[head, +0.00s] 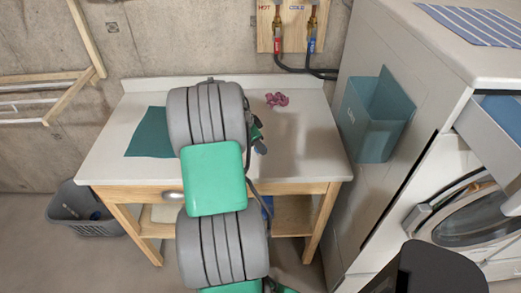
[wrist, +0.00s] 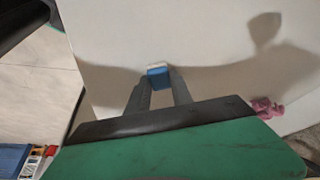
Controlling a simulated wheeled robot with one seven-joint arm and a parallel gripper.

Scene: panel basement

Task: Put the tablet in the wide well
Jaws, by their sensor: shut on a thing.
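The tablet (wrist: 158,73), a small blue block with a white band, sits between the fingertips of my gripper (wrist: 158,85) in the wrist view. My gripper is shut on it, above the white worktop. In the head view my own arm hides the tablet and most of the gripper. A pulled-out drawer (head: 484,103) of the white machine, with blue inside, shows at the right edge of the head view, well to the right of my gripper. The drawer is cut off by the frame, and I cannot make out a wide well in it.
The white worktop (head: 318,155) carries a teal cloth (head: 148,135) and a pink crumpled thing (head: 277,99). A teal bin (head: 375,120) hangs on the side of the white machine (head: 400,75), right of the worktop. A grey basket (head: 83,213) stands on the floor at left.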

